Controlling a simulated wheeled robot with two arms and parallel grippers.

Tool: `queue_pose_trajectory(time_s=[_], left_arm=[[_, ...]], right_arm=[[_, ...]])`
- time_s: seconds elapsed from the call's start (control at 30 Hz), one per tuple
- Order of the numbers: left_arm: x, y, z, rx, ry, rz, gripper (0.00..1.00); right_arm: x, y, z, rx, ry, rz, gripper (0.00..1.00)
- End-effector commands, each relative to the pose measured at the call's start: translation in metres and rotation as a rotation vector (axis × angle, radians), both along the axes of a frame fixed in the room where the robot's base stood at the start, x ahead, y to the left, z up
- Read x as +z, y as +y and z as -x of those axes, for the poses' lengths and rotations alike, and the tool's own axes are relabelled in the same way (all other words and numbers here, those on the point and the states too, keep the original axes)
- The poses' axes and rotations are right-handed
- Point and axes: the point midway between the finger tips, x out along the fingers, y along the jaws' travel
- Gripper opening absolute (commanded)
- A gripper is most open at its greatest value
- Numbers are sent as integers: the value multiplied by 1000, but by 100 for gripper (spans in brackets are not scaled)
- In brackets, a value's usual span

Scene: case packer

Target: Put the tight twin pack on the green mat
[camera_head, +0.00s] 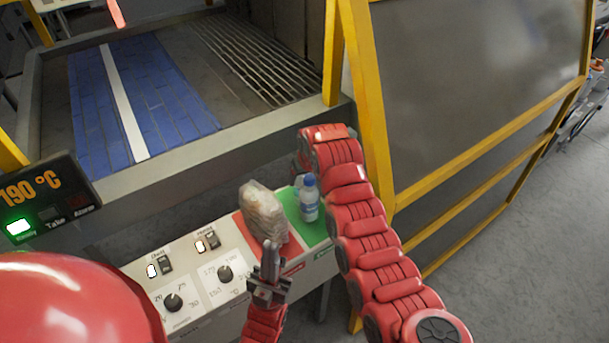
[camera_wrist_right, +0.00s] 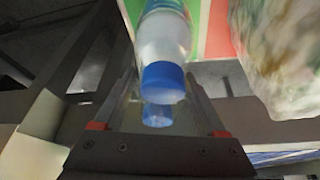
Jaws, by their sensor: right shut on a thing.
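The tight twin pack (camera_head: 309,200) shows as a clear bottle with a blue cap and white-blue label, with part of a second bottle beside it. It is upright over the green mat (camera_head: 317,232); I cannot tell whether its base touches. In the right wrist view the pack (camera_wrist_right: 166,40) is between the fingers of my right gripper (camera_wrist_right: 160,85), which is shut on it. In the head view that gripper is hidden behind its arm. My left gripper (camera_head: 268,262) is just in front of a crumpled wrapped pack (camera_head: 263,213); its opening is unclear.
The crumpled pack is on the red mat (camera_head: 290,246), left of the green mat. A panel with knobs and switches (camera_head: 205,277) continues left. Behind is a machine bed with blue tiles (camera_head: 175,98). A yellow frame post (camera_head: 367,110) stands close to my right arm.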

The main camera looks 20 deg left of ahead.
Motion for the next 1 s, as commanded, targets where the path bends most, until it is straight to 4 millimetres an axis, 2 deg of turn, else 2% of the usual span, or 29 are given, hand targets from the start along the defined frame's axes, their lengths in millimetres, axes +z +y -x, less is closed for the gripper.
queue_pose_trajectory(time_s=[0.7, 0.73, 0.87, 1.0], left_arm=[[-8, 0, 0, 0, 0, 0, 0], [-8, 0, 0, 0, 0, 0, 0], [-8, 0, 0, 0, 0, 0, 0], [-8, 0, 0, 0, 0, 0, 0]], right_arm=[[-11, 0, -1, 0, -2, -1, 0], [-11, 0, -1, 0, -2, -1, 75], [-10, 0, 0, 0, -1, -1, 98], [-11, 0, 0, 0, 0, 0, 100]])
